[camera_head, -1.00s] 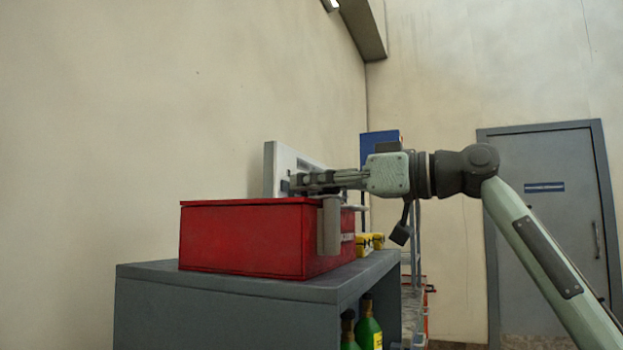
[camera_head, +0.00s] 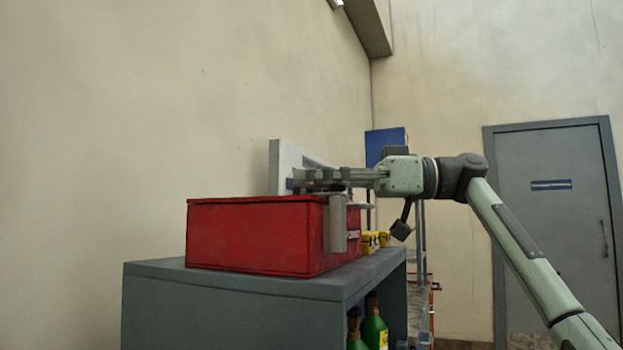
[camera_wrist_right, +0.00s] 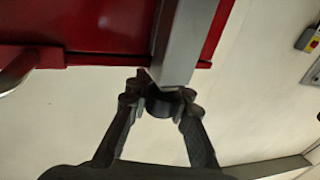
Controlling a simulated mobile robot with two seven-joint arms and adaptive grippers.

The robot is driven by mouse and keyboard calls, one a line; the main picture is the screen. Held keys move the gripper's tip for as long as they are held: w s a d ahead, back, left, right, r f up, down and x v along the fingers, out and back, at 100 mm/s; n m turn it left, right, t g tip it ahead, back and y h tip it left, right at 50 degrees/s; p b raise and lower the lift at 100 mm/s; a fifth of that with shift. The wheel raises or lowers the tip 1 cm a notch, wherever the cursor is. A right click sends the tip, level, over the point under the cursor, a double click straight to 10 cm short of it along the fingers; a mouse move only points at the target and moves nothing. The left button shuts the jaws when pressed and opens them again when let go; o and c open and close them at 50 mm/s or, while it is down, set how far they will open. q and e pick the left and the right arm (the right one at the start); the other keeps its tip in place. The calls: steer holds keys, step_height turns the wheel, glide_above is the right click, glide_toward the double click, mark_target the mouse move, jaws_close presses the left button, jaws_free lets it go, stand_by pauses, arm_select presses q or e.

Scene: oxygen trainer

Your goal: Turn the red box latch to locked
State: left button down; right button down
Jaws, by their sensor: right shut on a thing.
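The red box (camera_head: 255,236) sits on top of a grey cabinet. A grey bar (camera_head: 337,224), which looks like the latch, hangs upright at its right front corner. My right gripper (camera_head: 310,180) reaches in from the right, just above the box's top edge, its fingers pointing left. In the right wrist view the red box (camera_wrist_right: 95,32) fills the top left, and the grey bar (camera_wrist_right: 182,40) runs down to the gripper (camera_wrist_right: 162,98). Its fingers are shut on a dark round piece at the bar's end. My left gripper is not in view.
The grey cabinet (camera_head: 235,280) holds green bottles (camera_head: 374,328) on its lower shelf. Yellow items (camera_head: 372,242) stand behind the box's right side. A pale panel (camera_head: 283,168) stands behind the box, near the wall. A grey door (camera_head: 553,225) is at the far right.

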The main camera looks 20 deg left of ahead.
steer(key=shift+f, duration=0.1)
steer(key=c, duration=1.4)
jaws_free()
steer(key=shift+d, duration=0.1)
steer(key=v, duration=1.1)
steer(key=shift+w+d, duration=0.2)
steer(key=shift+d, duration=0.15)
